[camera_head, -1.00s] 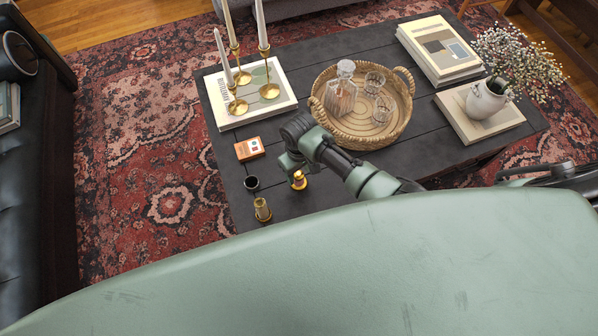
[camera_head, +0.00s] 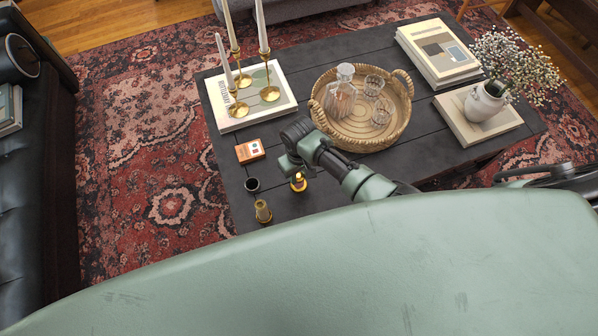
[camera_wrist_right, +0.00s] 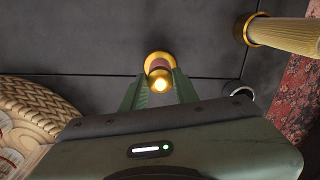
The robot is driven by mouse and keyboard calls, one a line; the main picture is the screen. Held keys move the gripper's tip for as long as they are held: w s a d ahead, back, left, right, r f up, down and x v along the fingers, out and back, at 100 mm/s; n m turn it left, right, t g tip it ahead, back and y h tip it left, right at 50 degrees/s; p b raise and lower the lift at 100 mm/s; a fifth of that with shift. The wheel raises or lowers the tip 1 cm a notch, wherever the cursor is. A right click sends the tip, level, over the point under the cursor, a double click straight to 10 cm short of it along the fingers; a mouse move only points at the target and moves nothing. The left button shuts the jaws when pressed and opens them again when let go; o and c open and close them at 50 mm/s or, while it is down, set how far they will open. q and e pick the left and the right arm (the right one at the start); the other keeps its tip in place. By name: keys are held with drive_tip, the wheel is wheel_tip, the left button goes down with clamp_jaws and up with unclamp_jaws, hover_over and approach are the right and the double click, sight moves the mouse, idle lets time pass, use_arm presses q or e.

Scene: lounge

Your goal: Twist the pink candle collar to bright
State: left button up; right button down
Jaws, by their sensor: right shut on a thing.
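The small lit candle lamp (camera_head: 299,182) has a gold base and stands on the dark coffee table (camera_head: 215,165), just below my right wrist in the head view. In the right wrist view its bright tip shows between the fingers, with a pinkish-brown collar (camera_wrist_right: 160,65) above it and the round gold base (camera_wrist_right: 150,57) behind. My right gripper (camera_wrist_right: 161,84) is shut on the collar, one green finger on each side. In the head view my wrist hides most of the fingers. My left gripper is not in view.
A black cup (camera_head: 252,184), a ribbed gold lamp (camera_head: 263,212) and an orange box (camera_head: 250,151) stand close by on the left. A wicker tray (camera_head: 398,112) with a decanter (camera_head: 341,92) and glasses lies behind my wrist. Brass candlesticks (camera_head: 238,108) stand on a book at the back left.

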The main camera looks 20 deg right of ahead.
drive_tip(key=m+p, duration=0.2)
drive_tip(key=shift+a+r+m, duration=0.1)
drive_tip(key=shift+r+m, duration=0.1)
drive_tip(key=shift+m, duration=0.1)
drive_tip(key=m+p, duration=0.1)
drive_tip(key=m, duration=0.1)
drive_tip(key=shift+m, duration=0.3)
drive_tip(key=m+p, duration=0.1)
drive_tip(key=m, duration=0.2)
drive_tip(key=shift+f+p, duration=0.15)
drive_tip(key=shift+p, duration=0.2)
drive_tip(key=shift+m, duration=1.2)
drive_tip(key=shift+p, duration=0.3)
drive_tip(key=c, duration=1.1)
unclamp_jaws()
drive_tip(key=shift+o, duration=0.2)
